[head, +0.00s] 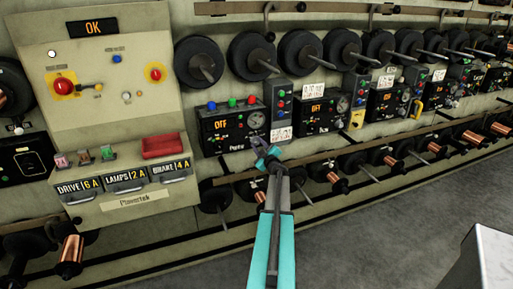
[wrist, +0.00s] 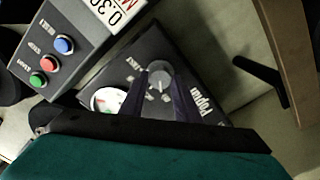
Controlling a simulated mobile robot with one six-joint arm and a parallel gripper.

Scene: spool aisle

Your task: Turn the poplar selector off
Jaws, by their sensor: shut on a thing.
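The poplar selector (wrist: 159,75) is a round grey knob on a dark panel (wrist: 207,77) with "Poplar" lettering in the wrist view. My gripper (wrist: 162,92) has its two dark fingers on either side of the knob and is shut on it. The fingers hide part of the knob, so its exact setting is hard to read. That panel has an orange display (head: 228,122), which seems to read OFF. The selector is hidden there by my gripper.
A grey button box (wrist: 75,40) with red, green and blue buttons stands beside the panel, close to my gripper. A gauge (wrist: 106,99) sits beside the selector. A rail (head: 315,155) and spools run below.

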